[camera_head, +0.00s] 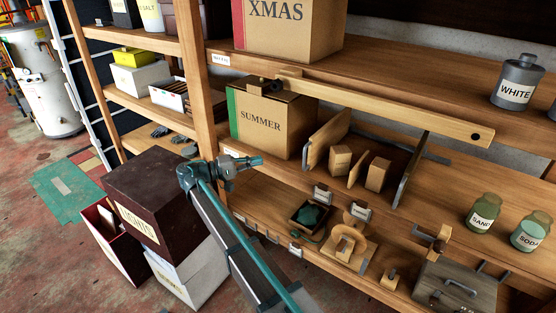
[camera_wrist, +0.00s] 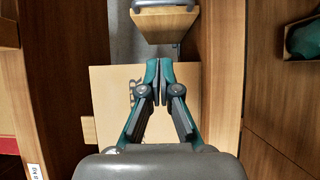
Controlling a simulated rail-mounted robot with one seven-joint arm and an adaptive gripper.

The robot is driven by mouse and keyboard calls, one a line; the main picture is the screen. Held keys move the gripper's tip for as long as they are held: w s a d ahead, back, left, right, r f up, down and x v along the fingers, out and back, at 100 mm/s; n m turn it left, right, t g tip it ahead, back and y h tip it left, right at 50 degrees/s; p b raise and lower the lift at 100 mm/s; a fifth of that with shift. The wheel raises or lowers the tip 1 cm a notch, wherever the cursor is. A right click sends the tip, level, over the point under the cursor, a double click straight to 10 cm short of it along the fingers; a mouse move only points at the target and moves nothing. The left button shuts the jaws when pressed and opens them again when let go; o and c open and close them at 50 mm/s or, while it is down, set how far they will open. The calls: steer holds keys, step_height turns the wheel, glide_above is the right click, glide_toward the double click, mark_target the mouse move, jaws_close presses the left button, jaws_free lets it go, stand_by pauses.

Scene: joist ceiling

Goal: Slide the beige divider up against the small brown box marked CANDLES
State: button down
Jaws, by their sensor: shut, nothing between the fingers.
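A beige divider (camera_head: 328,137) stands upright on the middle shelf, right of the SUMMER box. To its right are two small brown boxes, a nearer-left one (camera_head: 340,160) and one farther right (camera_head: 377,174). Their markings are too small to read, so I cannot tell which says CANDLES. A gap shows between the divider and the left small box. My gripper (camera_head: 258,161) is shut and empty, in front of the SUMMER box. In the wrist view its closed fingertips (camera_wrist: 160,67) point toward a light wood panel (camera_wrist: 165,25), seemingly the divider.
The SUMMER box (camera_head: 261,122) stands left of the divider. A wooden bar (camera_head: 390,107) crosses above. The lower shelf holds a tray with a green item (camera_head: 310,214).

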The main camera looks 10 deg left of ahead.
steer(key=p, duration=0.4)
glide_toward(309, 165)
step_height(309, 165, up, 5)
steer(key=w, duration=0.2)
steer(key=d, duration=0.2)
steer(key=d+p, duration=0.1)
steer(key=shift+s+d+f, duration=0.1)
steer(key=shift+s+d, duration=0.05)
steer(key=shift+s, duration=0.1)
steer(key=s+d+b, duration=0.3)
steer(key=d, duration=0.2)
steer(key=shift+d, duration=0.3)
steer(key=shift+a, duration=0.1)
